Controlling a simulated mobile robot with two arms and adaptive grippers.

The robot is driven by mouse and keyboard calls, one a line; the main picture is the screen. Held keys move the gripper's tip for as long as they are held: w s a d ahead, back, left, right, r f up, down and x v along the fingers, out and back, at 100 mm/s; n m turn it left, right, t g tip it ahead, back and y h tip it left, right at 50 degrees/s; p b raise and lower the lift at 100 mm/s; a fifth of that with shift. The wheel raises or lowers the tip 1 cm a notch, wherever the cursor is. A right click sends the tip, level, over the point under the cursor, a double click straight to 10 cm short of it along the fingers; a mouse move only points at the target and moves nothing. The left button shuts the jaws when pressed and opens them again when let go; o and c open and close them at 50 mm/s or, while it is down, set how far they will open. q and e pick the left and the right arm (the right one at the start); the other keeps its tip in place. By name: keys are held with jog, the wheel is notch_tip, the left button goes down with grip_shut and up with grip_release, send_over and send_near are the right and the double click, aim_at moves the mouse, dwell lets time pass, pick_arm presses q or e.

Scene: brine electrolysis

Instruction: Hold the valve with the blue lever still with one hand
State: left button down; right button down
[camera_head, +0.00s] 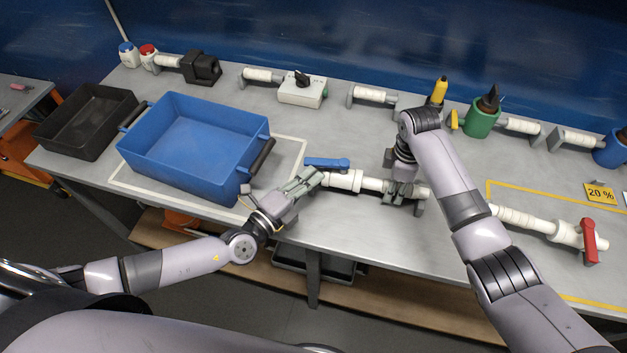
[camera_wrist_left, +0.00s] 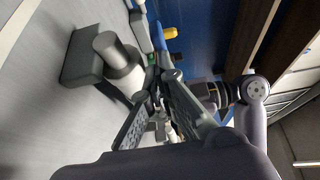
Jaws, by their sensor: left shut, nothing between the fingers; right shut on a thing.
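The valve with the blue lever (camera_head: 344,181) lies on the table in the middle of the head view, its white pipe running right to a grey bracket. The blue lever (camera_head: 326,163) lies along the pipe, pointing left. My right gripper (camera_head: 400,193) comes down over the white pipe right of the valve body and is shut on it; its fingers partly hide the pipe. My left gripper (camera_head: 314,178) is shut and empty at the valve's left end, just below the lever. In the left wrist view its fingers (camera_wrist_left: 154,82) meet at the tips; whether they touch the valve is unclear.
A blue crate (camera_head: 190,150) stands left of my left gripper, with a black crate (camera_head: 88,122) beyond. A red-lever valve (camera_head: 567,235) lies at right. A green holder (camera_head: 482,118), a white box with a black knob (camera_head: 302,92) and pipes line the back. The front edge is close.

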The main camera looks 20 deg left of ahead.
pick_arm(q)
jog(key=shift+w+a, duration=0.2)
jog(key=shift+a, duration=0.05)
dwell(0.4)
jog(key=v, duration=1.3)
jog(key=shift+s+d, duration=0.1)
jog(key=shift+s, duration=0.05)
pick_arm(e)
jog(key=c, duration=1.2)
grip_release()
